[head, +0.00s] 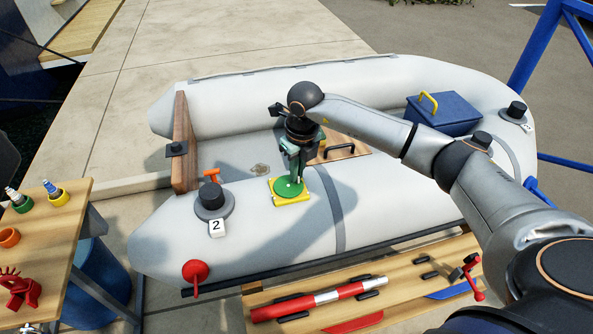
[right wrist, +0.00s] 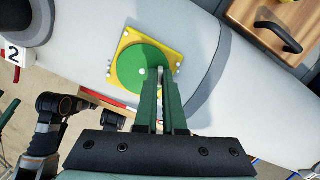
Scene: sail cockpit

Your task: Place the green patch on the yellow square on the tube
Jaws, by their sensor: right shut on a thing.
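The green patch (head: 287,188) is a round disc with a small white knob. It lies over the yellow square (head: 305,197) on the near tube (head: 255,225) of the grey inflatable boat. In the right wrist view the green patch (right wrist: 135,70) covers the middle of the yellow square (right wrist: 122,47), whose corners show around it. My right gripper (head: 293,178) is above the patch, and its fingertips (right wrist: 161,72) are close together at the patch's edge, shut on it. Whether the patch lies fully flat is hard to tell. My left gripper is out of view.
A black valve (head: 211,197) with a number 2 tag (head: 217,228) stands left of the square. A red plug (head: 195,271) is on the tube's side. A wooden table (head: 60,225) with small bottles is at left. A blue box (head: 443,114) sits in the boat.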

